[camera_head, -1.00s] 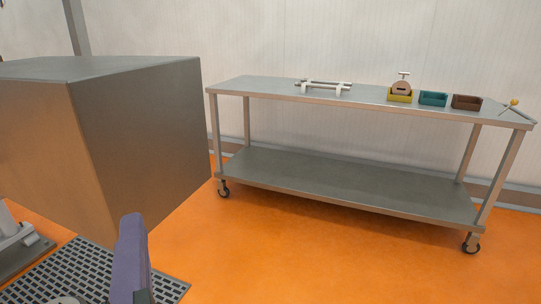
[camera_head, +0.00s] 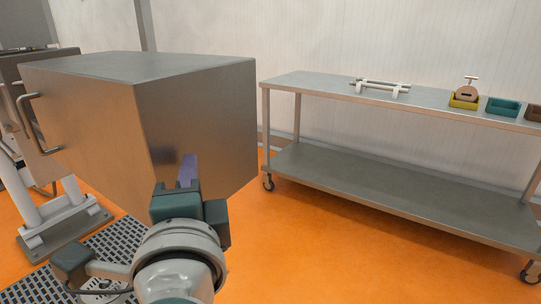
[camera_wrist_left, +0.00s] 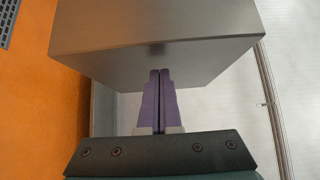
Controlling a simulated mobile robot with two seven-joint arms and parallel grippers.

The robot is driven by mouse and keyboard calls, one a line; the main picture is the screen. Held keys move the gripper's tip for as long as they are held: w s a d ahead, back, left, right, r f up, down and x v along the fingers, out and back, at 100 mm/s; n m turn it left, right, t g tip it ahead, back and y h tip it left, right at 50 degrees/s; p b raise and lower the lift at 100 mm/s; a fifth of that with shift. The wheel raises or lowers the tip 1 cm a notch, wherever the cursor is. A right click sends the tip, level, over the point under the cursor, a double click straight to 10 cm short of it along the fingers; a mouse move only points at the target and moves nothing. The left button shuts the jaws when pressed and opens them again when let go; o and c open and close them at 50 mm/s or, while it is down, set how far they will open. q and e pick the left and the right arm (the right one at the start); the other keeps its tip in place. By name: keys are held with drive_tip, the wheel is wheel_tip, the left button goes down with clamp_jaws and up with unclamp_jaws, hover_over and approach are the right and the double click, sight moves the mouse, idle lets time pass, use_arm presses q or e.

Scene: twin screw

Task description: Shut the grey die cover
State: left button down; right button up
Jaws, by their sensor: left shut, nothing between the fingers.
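The grey die cover (camera_head: 90,100) appears to be the large box-shaped metal housing at the left of the head view. A bar handle (camera_head: 38,125) is on its left face. My left gripper (camera_head: 188,158) has its purple fingers shut and empty, in front of the cover's dark right-hand side near its lower front corner. In the left wrist view the closed fingertips (camera_wrist_left: 160,72) point at the cover's face (camera_wrist_left: 150,65), with a dark spot just beyond them. I cannot tell whether they touch it. My right gripper is not in view.
A wheeled steel table (camera_head: 400,100) stands at the right against the pale wall. It holds a rack with rods (camera_head: 380,87), a yellow tray (camera_head: 464,101) and a teal tray (camera_head: 503,107). A floor grating (camera_head: 110,245) lies below the cover. Orange floor is open between cover and table.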

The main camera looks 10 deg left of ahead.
use_arm(q)
drive_tip(key=shift+w+a, duration=0.1)
drive_tip(key=shift+a, duration=0.15)
drive_tip(key=w+a+b, duration=0.3)
drive_tip(key=w+a, duration=0.1)
drive_tip(key=a, duration=0.8)
drive_tip(key=w+a+b, duration=0.3)
drive_tip(key=w+a, duration=0.1)
drive_tip(key=a, duration=0.7)
drive_tip(key=shift+w+a, duration=0.25)
drive_tip(key=shift+a, duration=0.15)
drive_tip(key=shift+f, duration=0.1)
